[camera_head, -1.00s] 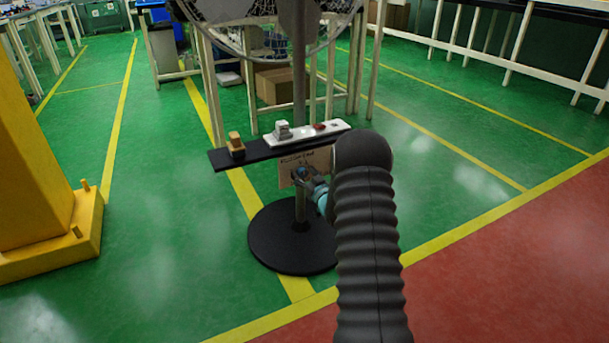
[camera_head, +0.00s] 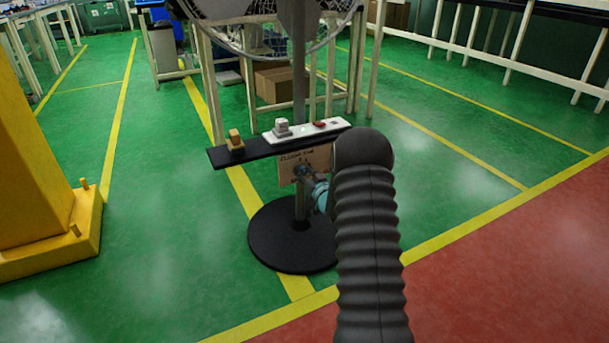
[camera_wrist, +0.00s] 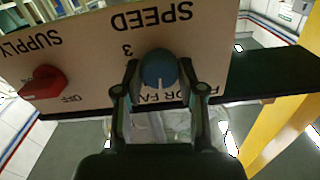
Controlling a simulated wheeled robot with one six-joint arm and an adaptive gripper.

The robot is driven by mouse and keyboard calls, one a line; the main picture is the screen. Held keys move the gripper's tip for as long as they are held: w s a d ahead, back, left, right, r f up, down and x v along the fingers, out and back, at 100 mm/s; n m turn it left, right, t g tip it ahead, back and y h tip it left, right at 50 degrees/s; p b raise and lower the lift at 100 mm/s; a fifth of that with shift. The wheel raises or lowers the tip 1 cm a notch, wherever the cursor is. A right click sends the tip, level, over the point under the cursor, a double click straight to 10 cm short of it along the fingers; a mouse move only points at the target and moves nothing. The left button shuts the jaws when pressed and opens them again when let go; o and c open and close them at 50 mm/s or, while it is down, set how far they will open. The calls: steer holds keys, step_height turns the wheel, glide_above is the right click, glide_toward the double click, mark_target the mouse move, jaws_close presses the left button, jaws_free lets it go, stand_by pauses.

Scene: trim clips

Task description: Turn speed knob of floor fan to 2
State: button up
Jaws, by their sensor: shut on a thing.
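The floor fan's beige control panel (camera_wrist: 90,60) fills the top of the wrist view, its lettering upside down. The blue speed knob (camera_wrist: 158,68) sits under the word SPEED, with a light line on it pointing down in that picture. A "3" shows beside it; other numbers are hidden. My gripper (camera_wrist: 156,75) is shut on the knob, one finger on each side. In the head view my gripper (camera_head: 304,172) is at the front of the panel (camera_head: 319,159), and the knob cannot be made out. The fan's black round base (camera_head: 275,250) stands on the floor.
A red supply knob (camera_wrist: 43,82) with an OFF label is beside the speed knob. A black shelf bar (camera_head: 222,157) above the panel carries an orange block (camera_head: 236,141) and a white strip (camera_head: 304,133). A yellow structure (camera_head: 50,200) stands left; the green floor between is clear.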

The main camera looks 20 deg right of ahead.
steer(key=m+b, duration=0.1)
steer(key=m, duration=0.2)
steer(key=shift+f+b, duration=0.15)
steer(key=shift+b, duration=0.25)
steer(key=m+b, duration=0.1)
steer(key=m, duration=0.6)
steer(key=shift+d+m, duration=0.1)
steer(key=shift+m, duration=2.1)
steer(key=o, duration=1.1)
steer(key=shift+d, duration=0.1)
